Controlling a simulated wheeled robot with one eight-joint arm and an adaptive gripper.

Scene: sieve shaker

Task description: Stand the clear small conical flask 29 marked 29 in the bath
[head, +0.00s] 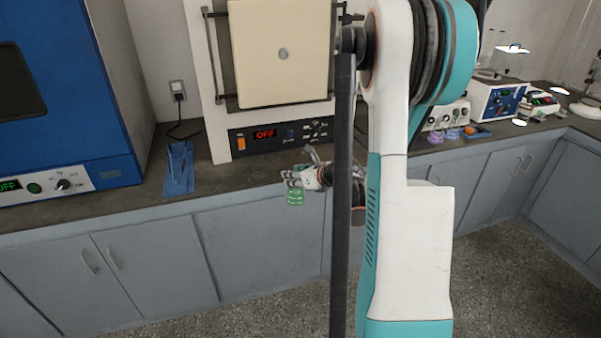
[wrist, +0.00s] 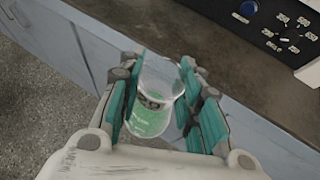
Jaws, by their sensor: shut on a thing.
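In the wrist view a small clear conical flask (wrist: 152,112) with green liquid and a dark label, which reads roughly as 29, is between the fingers of my gripper (wrist: 165,95). The teal finger pads press on both its sides. In the head view my gripper (head: 312,178) is in front of the bench edge, below the furnace panel, partly hidden behind my arm. The green flask (head: 295,196) hangs there, held off the bench. I cannot make out a bath for certain in either view.
A cream furnace (head: 283,55) with an OFF display stands on the dark bench (head: 215,178). A blue oven (head: 60,90) is at left, a blue tray (head: 179,170) between them. At right stand a blue-fronted instrument (head: 500,100) and small purple-tinted vessels (head: 452,133). The floor in front is clear.

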